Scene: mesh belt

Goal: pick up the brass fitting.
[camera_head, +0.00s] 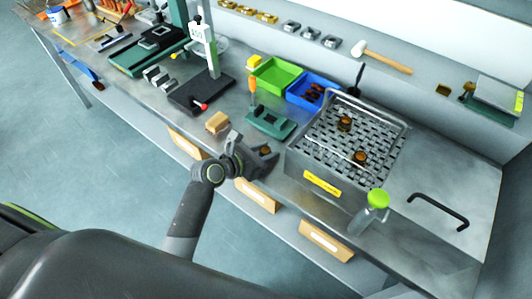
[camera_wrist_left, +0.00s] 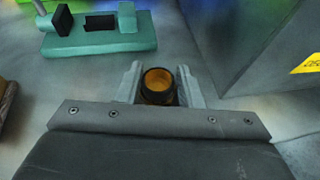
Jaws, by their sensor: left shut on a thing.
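A brass fitting (camera_wrist_left: 158,84) sits between the two fingers of my left gripper (camera_wrist_left: 160,72) in the left wrist view. It is a short round piece with a dark outer side and an open, amber-coloured top. The fingers press it from both sides. In the head view my left gripper (camera_head: 264,155) is low at the front of the bench, left of the mesh belt unit, and the fitting (camera_head: 265,150) shows small in its jaws. I cannot tell whether it touches the bench. My right gripper is not in view.
Two similar brass pieces (camera_head: 345,123) stand on the mesh belt (camera_head: 385,140). A green fixture (camera_head: 270,122) is just behind my gripper. A tan block (camera_head: 217,122) lies to its left.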

